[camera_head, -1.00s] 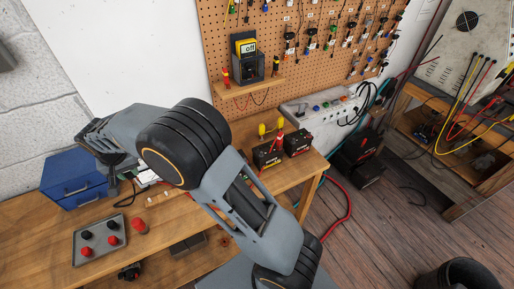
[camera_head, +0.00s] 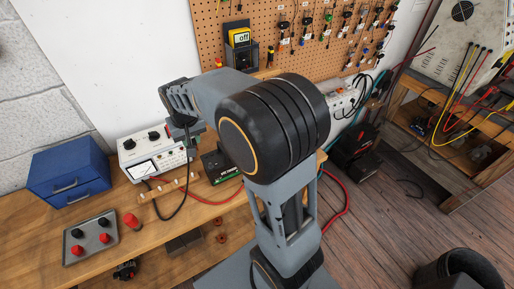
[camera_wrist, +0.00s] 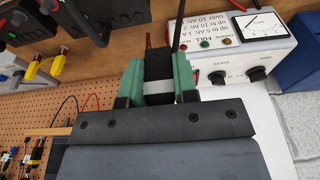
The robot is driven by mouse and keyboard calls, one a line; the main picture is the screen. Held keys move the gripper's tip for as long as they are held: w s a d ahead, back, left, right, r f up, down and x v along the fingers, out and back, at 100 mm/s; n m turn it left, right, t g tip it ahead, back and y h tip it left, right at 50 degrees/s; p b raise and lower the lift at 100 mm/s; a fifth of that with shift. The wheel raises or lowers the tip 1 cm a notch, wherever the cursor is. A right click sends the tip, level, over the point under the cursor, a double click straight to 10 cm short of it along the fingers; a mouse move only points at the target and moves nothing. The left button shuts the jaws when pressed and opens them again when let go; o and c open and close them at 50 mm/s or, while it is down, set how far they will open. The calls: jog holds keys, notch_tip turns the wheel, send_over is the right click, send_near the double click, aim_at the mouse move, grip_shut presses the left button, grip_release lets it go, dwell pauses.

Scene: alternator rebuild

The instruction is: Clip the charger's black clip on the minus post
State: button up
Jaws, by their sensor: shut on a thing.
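My gripper (camera_wrist: 158,85) is shut on the charger's black clip (camera_wrist: 158,66), held between its green fingers in the wrist view. A black cable runs up from the clip. In the head view my gripper (camera_head: 190,128) is above the bench, just right of the white charger (camera_head: 140,165); the charger also shows in the wrist view (camera_wrist: 208,55). A dark battery (camera_head: 220,168) stands to the right of the charger, partly behind my arm. Dark battery shapes (camera_wrist: 112,10) show at the upper left of the wrist view. I cannot make out the minus post.
A blue box (camera_head: 68,172) and a grey tray (camera_head: 75,252) with red and black caps are on the bench's left. A red cable (camera_head: 215,201) crosses the bench. Yellow-handled clips (camera_wrist: 35,66) show in the wrist view.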

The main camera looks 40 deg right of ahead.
jog(key=s+d+f+b, duration=0.1)
jog(key=d, duration=0.6)
jog(key=s+d+f+b, duration=0.1)
jog(key=s+d, duration=0.1)
jog(key=d, duration=0.5)
jog(key=s+d+f+b, duration=0.1)
jog(key=s+d, duration=0.1)
jog(key=d, duration=0.5)
jog(key=shift+s+d+f, duration=0.2)
jog(key=shift+f, duration=0.1)
jog(key=shift+f+b, duration=0.7)
jog(key=shift+f, duration=0.15)
jog(key=shift+f+b, duration=0.95)
jog(key=shift+f, duration=0.25)
jog(key=o, duration=0.8)
jog(key=shift+r, duration=0.15)
